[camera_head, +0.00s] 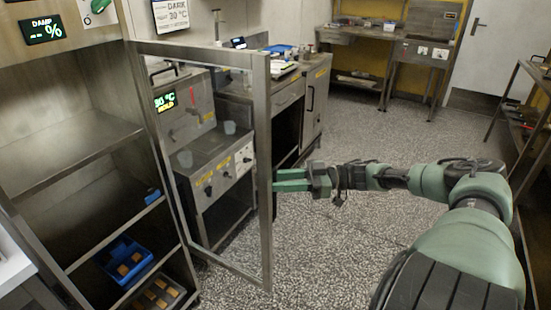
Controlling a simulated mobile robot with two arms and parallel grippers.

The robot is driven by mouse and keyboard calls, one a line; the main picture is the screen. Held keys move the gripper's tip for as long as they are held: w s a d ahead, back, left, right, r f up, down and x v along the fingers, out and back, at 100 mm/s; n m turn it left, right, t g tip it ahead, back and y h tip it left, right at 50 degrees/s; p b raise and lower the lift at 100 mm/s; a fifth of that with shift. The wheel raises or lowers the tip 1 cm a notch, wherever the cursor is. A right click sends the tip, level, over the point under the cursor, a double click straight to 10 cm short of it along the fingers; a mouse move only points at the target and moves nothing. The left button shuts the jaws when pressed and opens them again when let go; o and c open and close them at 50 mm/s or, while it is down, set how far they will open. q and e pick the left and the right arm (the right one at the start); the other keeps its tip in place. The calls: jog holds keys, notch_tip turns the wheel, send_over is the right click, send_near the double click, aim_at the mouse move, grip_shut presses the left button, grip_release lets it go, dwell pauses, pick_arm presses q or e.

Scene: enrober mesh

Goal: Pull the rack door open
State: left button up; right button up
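The rack door (263,150) is a metal frame around a clear pane. It stands swung out from the rack (70,140) at the left, so the rack's shelves show through the open front. My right gripper (276,180) has green fingers, which are a little apart with nothing visible between them. Their tips are at the door's free outer edge, about halfway up. I cannot tell whether they touch the frame. The door's handle is not clearly seen. My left gripper is out of view.
A blue tray (107,262) and a dark tray (158,297) with brown pieces sit low in the rack. A machine with a display (165,101) shows through the pane. A counter (290,95) stands behind the door. Speckled floor (340,240) is clear on the right.

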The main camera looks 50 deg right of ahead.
jog(key=v, duration=0.6)
jog(key=shift+s+d, duration=0.15)
jog(key=shift+d, duration=0.1)
